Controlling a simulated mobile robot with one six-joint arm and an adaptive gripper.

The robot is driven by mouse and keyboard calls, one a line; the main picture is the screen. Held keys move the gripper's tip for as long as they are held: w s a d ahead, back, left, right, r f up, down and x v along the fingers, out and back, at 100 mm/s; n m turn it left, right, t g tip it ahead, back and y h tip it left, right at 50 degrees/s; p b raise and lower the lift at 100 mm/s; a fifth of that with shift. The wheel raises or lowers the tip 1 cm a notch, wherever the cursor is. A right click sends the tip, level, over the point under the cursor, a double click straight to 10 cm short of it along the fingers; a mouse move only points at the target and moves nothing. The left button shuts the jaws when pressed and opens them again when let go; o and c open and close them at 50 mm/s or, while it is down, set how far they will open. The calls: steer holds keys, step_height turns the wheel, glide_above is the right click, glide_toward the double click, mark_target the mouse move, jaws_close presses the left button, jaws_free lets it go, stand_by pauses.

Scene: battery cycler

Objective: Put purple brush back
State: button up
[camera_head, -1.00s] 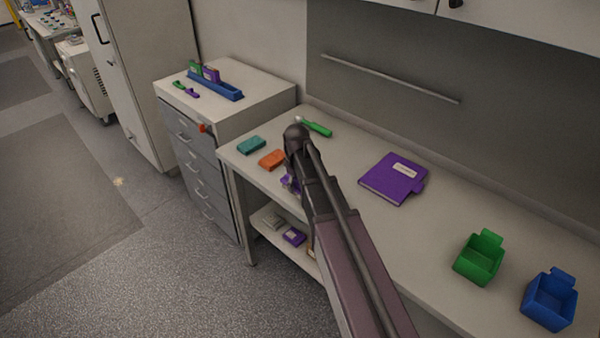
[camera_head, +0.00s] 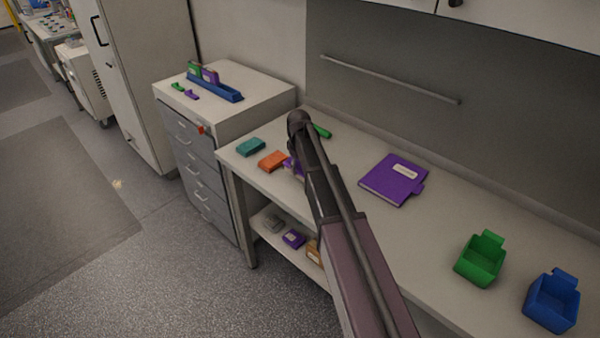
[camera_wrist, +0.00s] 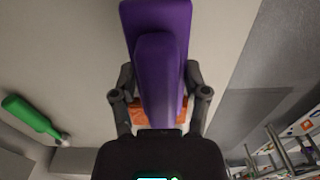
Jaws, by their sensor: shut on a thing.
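The purple brush (camera_wrist: 158,60) fills the upper middle of the wrist view, a long block with a raised ridge. My gripper (camera_wrist: 158,95) is shut on it, one dark finger on each side. In the head view a bit of purple (camera_head: 289,165) shows beside my arm, close to the orange block; my arm hides the rest and my fingers. I cannot tell there whether it touches the bench. An orange block (camera_head: 272,160) and a teal block (camera_head: 250,147) lie on the bench to its left. Orange also shows behind the purple brush in the wrist view (camera_wrist: 140,112).
A green-handled tool (camera_head: 321,131) lies behind my arm. A drawer cabinet (camera_head: 262,88) with a blue rack (camera_head: 214,88) is at left. The bench between binder and bins is clear.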

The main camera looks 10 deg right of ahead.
mark_target(299, 172)
steer(key=shift+w, duration=0.1)
steer(key=shift+w, duration=0.25)
steer(key=shift+w+d+f+b, duration=0.2)
steer(key=shift+w+f+b, duration=0.1)
steer(key=shift+f+b, duration=1.55)
steer(key=shift+f, duration=0.2)
steer(key=o, duration=1)
steer(key=shift+r, duration=0.1)
step_height(299, 172, up, 12)
steer(key=p, duration=1.2)
steer(key=shift+r, duration=0.15)
